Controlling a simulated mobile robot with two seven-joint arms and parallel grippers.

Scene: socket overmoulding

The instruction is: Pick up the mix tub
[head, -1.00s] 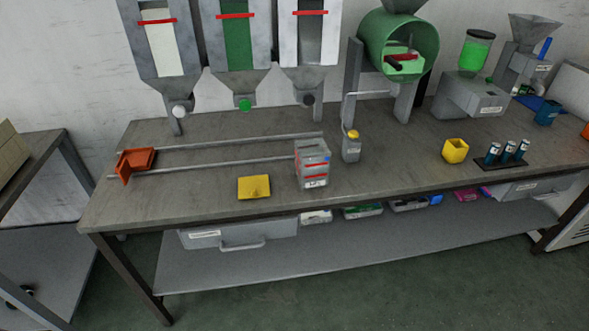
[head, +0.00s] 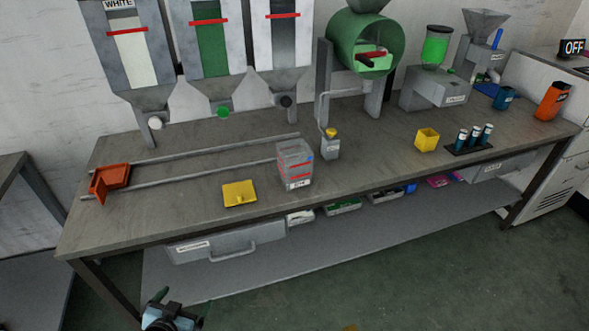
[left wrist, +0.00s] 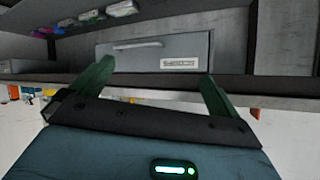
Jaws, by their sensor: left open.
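The tub (head: 295,168), a clear-walled box with red bands and a white label at its base, stands upright near the bench's front edge. I take it for the mix tub; its label is too small to read. My left gripper (head: 178,303) is at the bottom left of the head view, lower than the bench top and well apart from the tub. In the left wrist view its two green fingers (left wrist: 156,84) are spread with nothing between them. The tub does not show clearly there. My right gripper is not in view.
A yellow flat piece (head: 239,193) lies left of the tub. A small dispenser (head: 330,148) stands close behind it, and a yellow cup (head: 427,140) is farther right. Two rails (head: 215,165) end near the tub. A labelled drawer (left wrist: 155,52) hangs under the bench.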

